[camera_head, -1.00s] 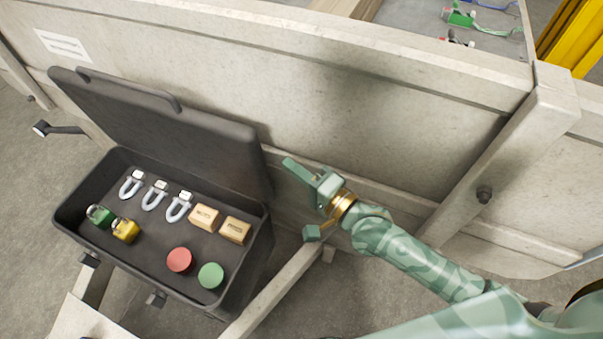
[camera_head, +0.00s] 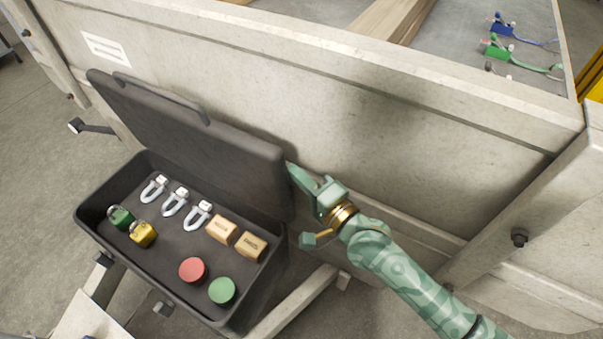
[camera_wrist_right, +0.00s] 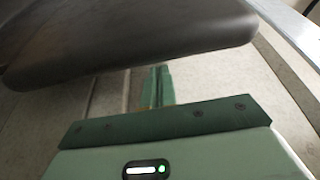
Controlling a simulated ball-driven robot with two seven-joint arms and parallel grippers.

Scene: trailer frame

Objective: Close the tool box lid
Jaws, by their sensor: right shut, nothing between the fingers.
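The black tool box (camera_head: 88,208) stands at the lower left in the head view with its lid (camera_head: 190,130) raised, leaning back near the trailer's side wall. The lid also fills the upper left of the right wrist view (camera_wrist_right: 120,40). My right gripper (camera_head: 292,170) is shut and empty, its fingertips close to the right edge of the lid. I cannot tell whether they touch it. In the right wrist view the closed fingers (camera_wrist_right: 157,85) point toward the space just below the lid's edge. My left gripper is not in view.
The box holds three shackles (camera_head: 176,202), a green padlock (camera_head: 121,217), a yellow padlock (camera_head: 143,234), two wooden blocks (camera_head: 222,229), a red disc (camera_head: 192,270) and a green disc (camera_head: 222,290). The grey trailer wall (camera_head: 380,140) rises behind the lid and my right gripper.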

